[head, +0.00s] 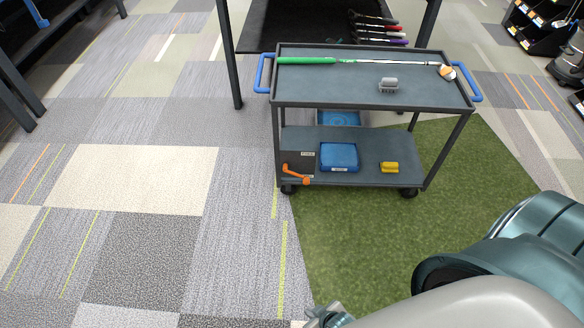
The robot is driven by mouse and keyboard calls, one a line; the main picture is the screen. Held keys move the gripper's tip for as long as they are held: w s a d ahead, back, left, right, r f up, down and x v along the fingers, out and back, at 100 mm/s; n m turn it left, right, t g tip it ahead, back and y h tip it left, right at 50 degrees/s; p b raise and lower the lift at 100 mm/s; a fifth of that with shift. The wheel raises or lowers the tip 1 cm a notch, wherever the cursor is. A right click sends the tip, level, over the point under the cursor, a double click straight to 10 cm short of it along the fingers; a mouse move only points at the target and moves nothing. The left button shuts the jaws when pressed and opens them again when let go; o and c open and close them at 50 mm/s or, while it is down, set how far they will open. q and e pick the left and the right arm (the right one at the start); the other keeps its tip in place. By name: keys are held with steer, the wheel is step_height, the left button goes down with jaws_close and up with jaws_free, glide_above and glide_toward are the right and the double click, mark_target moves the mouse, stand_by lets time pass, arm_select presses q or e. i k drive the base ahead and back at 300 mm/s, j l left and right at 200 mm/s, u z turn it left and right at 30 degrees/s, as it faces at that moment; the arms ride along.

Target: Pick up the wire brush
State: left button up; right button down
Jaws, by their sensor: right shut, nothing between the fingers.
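A small grey block-shaped object with dark bristle-like marks below, which looks like the wire brush (388,85), sits on the top shelf of the grey cart (340,96), right of its middle. My right gripper (326,316) shows only in part at the bottom edge, low over the floor. It is far in front of the cart, apart from the brush, and is shut and empty. My left gripper is out of view.
A golf club with a green grip (306,60) lies along the cart's back edge. The lower shelf holds a blue box (339,157), a yellow object (389,167) and an orange tool (296,174). The green mat (350,235) before the cart is clear.

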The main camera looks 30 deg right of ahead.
mark_target(388, 84)
steer(key=z, duration=1.55)
